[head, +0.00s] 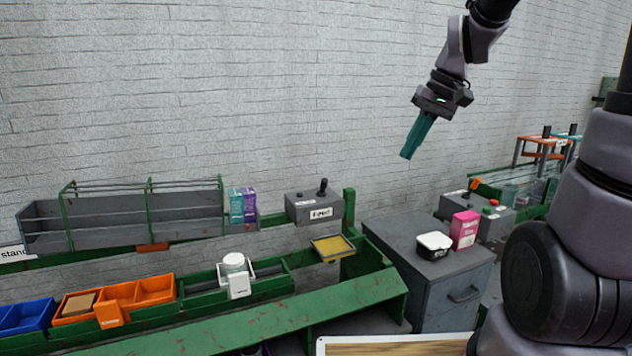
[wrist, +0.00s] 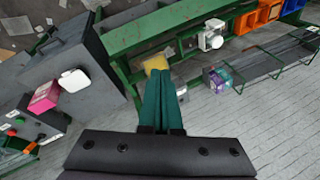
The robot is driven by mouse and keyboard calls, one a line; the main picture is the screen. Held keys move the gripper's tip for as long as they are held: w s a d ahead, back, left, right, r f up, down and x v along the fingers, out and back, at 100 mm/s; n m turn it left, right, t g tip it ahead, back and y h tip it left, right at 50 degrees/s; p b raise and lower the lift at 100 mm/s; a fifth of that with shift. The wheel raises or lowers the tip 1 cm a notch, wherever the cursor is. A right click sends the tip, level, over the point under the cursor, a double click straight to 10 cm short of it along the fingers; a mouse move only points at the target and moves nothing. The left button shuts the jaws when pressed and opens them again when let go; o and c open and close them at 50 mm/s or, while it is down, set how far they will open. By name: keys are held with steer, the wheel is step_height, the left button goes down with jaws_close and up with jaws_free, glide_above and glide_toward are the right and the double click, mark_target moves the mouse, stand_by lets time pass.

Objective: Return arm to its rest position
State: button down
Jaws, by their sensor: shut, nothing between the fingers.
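My gripper (head: 409,152) is raised in the air in front of the white brick wall, above the grey cabinet and the belt's right end in the head view. Its long teal fingers point down and slightly left. In the wrist view the gripper (wrist: 161,78) has its two fingers pressed together with nothing between them. My arm comes in from the top of the head view and bends down to the gripper.
A grey cabinet (head: 387,249) carries a white-lidded container (head: 434,241) and a pink box (head: 464,230). The green belt frame (head: 230,324) holds orange bins (head: 155,289), a blue bin (head: 34,315) and a white jar (head: 234,262). A control box (head: 301,207) stands behind. Air around my gripper is free.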

steer(key=s+d+r+m+t+h, duration=0.2)
steer(key=s+d+r+m+t, duration=0.2)
steer(key=s+r, duration=0.3)
steer(key=shift+s+d+r+t, duration=0.45)
steer(key=shift+s+t, duration=0.25)
steer(key=shift+s, duration=1.35)
